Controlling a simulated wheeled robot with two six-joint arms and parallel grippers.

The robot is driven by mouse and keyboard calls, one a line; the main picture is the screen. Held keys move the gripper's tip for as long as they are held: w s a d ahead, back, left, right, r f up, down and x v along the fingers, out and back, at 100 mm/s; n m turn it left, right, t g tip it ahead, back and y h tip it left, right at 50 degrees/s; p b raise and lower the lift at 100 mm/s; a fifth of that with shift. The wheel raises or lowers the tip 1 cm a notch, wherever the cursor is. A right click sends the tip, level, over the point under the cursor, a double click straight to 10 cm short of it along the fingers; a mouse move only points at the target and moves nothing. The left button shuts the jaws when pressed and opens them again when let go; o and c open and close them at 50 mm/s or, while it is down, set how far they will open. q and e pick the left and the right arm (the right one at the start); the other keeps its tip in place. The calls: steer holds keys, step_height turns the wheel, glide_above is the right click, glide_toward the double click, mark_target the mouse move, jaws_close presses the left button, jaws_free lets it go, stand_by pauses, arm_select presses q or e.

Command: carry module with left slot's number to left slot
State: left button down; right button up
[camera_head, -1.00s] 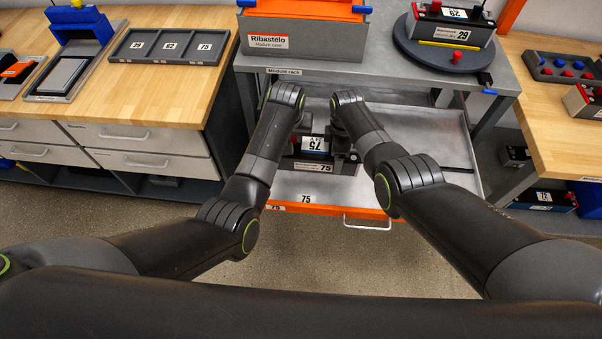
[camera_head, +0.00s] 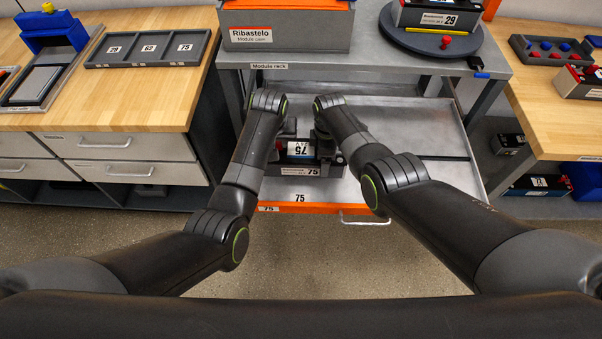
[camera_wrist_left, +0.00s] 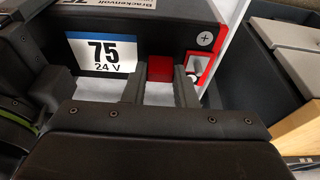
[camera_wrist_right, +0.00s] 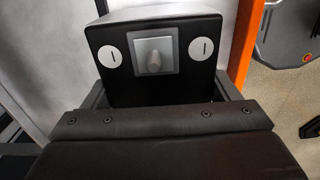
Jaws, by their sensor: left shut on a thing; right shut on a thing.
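The black module 75 (camera_head: 308,170) is between my two grippers, over the left part of the pulled-out metal tray (camera_head: 415,125). I cannot tell whether it touches the tray. The number 75 (camera_head: 299,197) is marked on the tray's front lip below it. My left gripper (camera_head: 288,130) is shut on the module's red block, beside the 75 24 V label in the left wrist view (camera_wrist_left: 103,54). My right gripper (camera_head: 322,130) is shut on the module's other end; the right wrist view shows its dark end face (camera_wrist_right: 155,85) between the fingers. The module's underside is hidden.
The module rack (camera_head: 345,65) above carries the Ribastelo case (camera_head: 290,35) and a round turntable (camera_head: 440,48) with module 29. A bench with a 29, 62, 75 tray (camera_head: 150,65) stands left. Another bench (camera_head: 550,135) stands right. The tray's right side is clear.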

arm_select(q)
steer(key=shift+f, duration=0.15)
arm_select(e)
steer(key=shift+w, duration=0.1)
